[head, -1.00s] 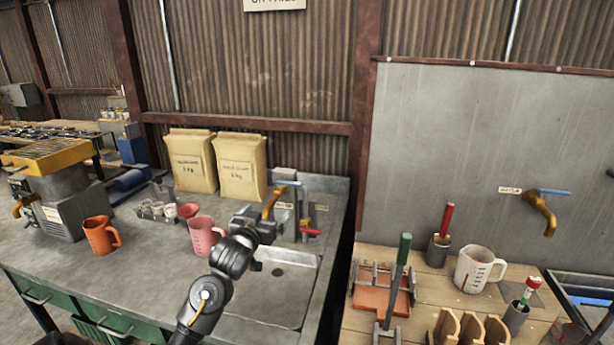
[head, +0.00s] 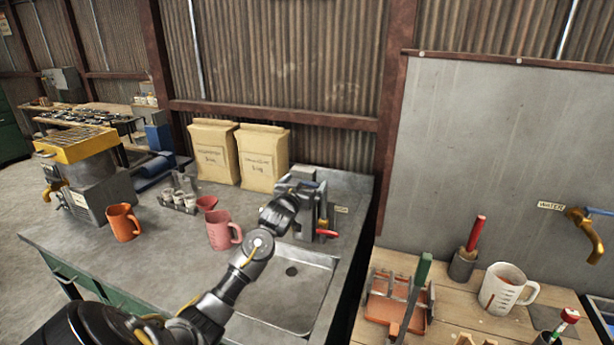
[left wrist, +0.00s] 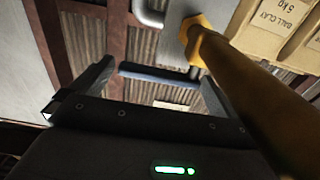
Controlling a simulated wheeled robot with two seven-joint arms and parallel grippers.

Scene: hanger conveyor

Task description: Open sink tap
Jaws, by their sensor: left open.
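The sink tap shows best in the left wrist view: its thick brass spout (left wrist: 250,75) runs down the right side, and its blue lever (left wrist: 158,78) lies across the gap between my fingers. My left gripper (left wrist: 155,92) is open, with one finger on each side of that gap. I cannot tell whether either finger touches the lever. In the head view my left gripper (head: 312,207) is at the back of the sink (head: 290,285) and hides most of the tap. My right gripper is not in view.
A red handle (head: 327,233) sticks out beside my left gripper. A pink jug (head: 222,231) and an orange jug (head: 122,222) stand left on the counter. Two paper sacks (head: 262,158) stand behind. A second tap (head: 585,232) is on the right wall panel.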

